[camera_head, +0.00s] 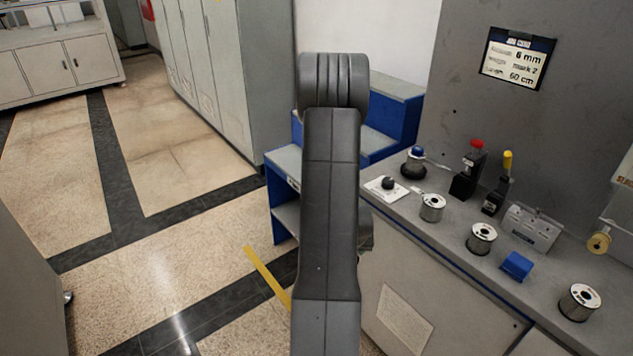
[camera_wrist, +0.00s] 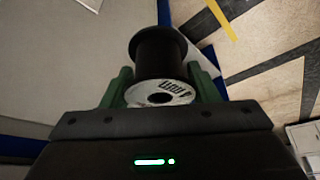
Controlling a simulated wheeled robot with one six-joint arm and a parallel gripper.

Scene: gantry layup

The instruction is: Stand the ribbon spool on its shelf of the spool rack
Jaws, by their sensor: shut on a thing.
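In the wrist view, my gripper (camera_wrist: 160,72) has its two green fingers closed on either side of a dark ribbon spool (camera_wrist: 157,50). The spool's pale, printed end face with a dark centre hole is turned toward the wrist camera. Its far flange shows beyond the fingers. In the head view my arm hides the gripper and the held spool. I cannot make out a clearly marked spool rack in either view. A blue, grey-topped stepped unit (camera_head: 395,115) stands partly behind my arm.
The grey counter (camera_head: 425,235) at right carries several metal spools (camera_head: 481,239), a blue block (camera_head: 516,265), and red- and yellow-topped levers (camera_head: 468,170). A sign panel (camera_head: 516,58) hangs above. Grey lockers (camera_head: 222,75) stand behind. The floor (camera_head: 170,155) at left is open.

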